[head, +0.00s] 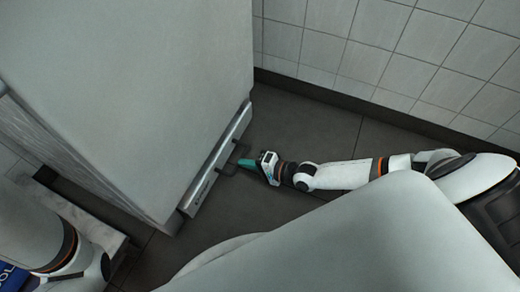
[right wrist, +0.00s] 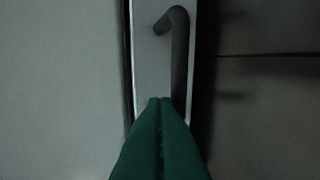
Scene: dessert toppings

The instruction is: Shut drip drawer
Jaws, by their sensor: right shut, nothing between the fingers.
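The drip drawer (head: 205,181) is a low, narrow light-grey front along the base of the large pale appliance (head: 150,90). In the head view it stands out slightly from the appliance face. It also fills the middle of the right wrist view (right wrist: 150,70), with a thin dark gap along its left edge. Its dark bar handle (head: 226,170) shows in the right wrist view too (right wrist: 181,45). My right gripper (head: 241,162) has shut green fingers pointing at the drawer front beside the handle. In the right wrist view the fingertips (right wrist: 160,101) overlap the front; contact cannot be told. My left gripper is out of view.
Dark floor tiles (head: 300,205) lie open right of the appliance. A tiled wall (head: 400,50) with a dark skirting closes off the back. A pale slab-like surface (head: 105,240) stands at lower left, near my left arm.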

